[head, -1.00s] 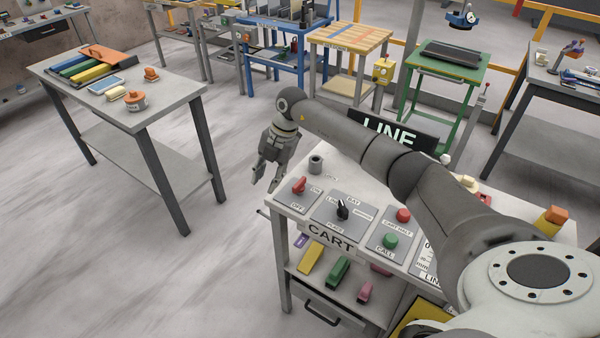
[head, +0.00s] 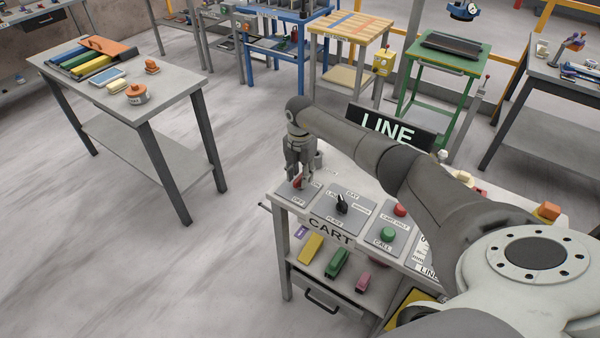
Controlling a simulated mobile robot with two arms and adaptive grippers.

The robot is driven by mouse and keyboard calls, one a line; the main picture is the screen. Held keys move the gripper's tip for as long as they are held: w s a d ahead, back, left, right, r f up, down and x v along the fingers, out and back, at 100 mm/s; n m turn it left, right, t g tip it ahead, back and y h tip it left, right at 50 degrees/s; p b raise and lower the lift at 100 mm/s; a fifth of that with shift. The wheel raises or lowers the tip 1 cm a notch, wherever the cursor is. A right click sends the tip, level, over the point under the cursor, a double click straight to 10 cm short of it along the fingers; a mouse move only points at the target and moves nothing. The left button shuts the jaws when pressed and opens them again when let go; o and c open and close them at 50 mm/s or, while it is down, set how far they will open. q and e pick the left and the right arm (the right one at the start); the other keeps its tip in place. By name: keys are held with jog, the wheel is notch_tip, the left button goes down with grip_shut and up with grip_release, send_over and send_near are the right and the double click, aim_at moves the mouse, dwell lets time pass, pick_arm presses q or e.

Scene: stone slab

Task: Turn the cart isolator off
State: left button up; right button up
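The cart isolator is a red rotary handle (head: 297,183) on a grey plate marked ON and OFF, at the left end of the panel above the CART label (head: 330,232). My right gripper (head: 299,182) points down over this handle, with its fingers apart on either side of it. A bit of red shows between the fingers. The fingers hide most of the handle, so its exact angle and any contact are unclear. My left gripper is not in view.
Beside the isolator are a black selector knob (head: 342,204), a red button (head: 400,210) and a green button (head: 387,234). A small grey cylinder (head: 318,160) stands just behind the gripper. A LINE sign (head: 388,130) stands behind my arm. Open floor lies to the left.

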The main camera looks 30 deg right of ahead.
jog(key=shift+f, duration=0.3)
grip_shut()
